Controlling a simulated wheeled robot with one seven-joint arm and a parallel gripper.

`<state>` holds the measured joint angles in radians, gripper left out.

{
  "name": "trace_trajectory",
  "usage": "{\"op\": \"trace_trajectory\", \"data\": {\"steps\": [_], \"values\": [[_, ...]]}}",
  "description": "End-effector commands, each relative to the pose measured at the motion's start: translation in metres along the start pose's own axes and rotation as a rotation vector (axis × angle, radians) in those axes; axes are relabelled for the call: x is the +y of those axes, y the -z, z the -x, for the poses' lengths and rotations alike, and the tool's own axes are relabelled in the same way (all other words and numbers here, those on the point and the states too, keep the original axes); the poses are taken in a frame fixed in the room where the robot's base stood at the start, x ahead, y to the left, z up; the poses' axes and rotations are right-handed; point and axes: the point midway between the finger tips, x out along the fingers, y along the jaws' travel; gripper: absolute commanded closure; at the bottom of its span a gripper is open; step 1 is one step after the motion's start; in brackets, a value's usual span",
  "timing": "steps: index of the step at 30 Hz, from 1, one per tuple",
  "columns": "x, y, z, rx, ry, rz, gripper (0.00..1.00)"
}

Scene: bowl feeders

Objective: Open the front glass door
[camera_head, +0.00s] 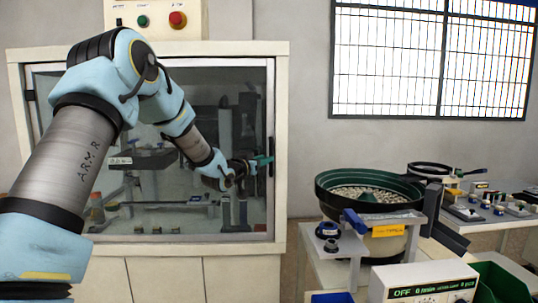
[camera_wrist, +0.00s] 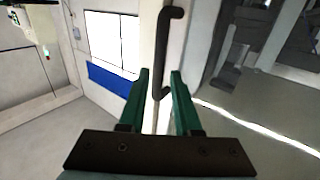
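The front glass door (camera_head: 190,105) of the pale cabinet looks shut, with its frame flush at the right side. Its dark vertical handle (camera_head: 271,170) is on the right edge of the door. My gripper (camera_head: 266,160) is at the handle, its green fingers pointing right. In the wrist view the black handle (camera_wrist: 166,40) stands upright, its lower bent end in the gap between my two fingers (camera_wrist: 157,76). The fingers are apart, with space on both sides of the handle. I cannot tell whether either finger touches it.
A green bowl feeder (camera_head: 368,190) filled with small parts stands right of the cabinet. A white control box (camera_head: 425,283) and a green bin (camera_head: 505,283) are at the front right. A button box (camera_head: 155,18) is above the cabinet. Fixtures show behind the glass.

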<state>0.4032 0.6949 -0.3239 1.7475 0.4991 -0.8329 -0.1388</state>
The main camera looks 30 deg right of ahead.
Motion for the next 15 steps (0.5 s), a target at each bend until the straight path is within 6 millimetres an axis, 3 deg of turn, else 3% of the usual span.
{"op": "trace_trajectory", "data": {"steps": [6,15], "values": [[0.0,0.002,-0.036,0.0,-0.001,0.0,0.68],[0.0,0.0,-0.052,-0.001,0.0,-0.001,0.68]]}}
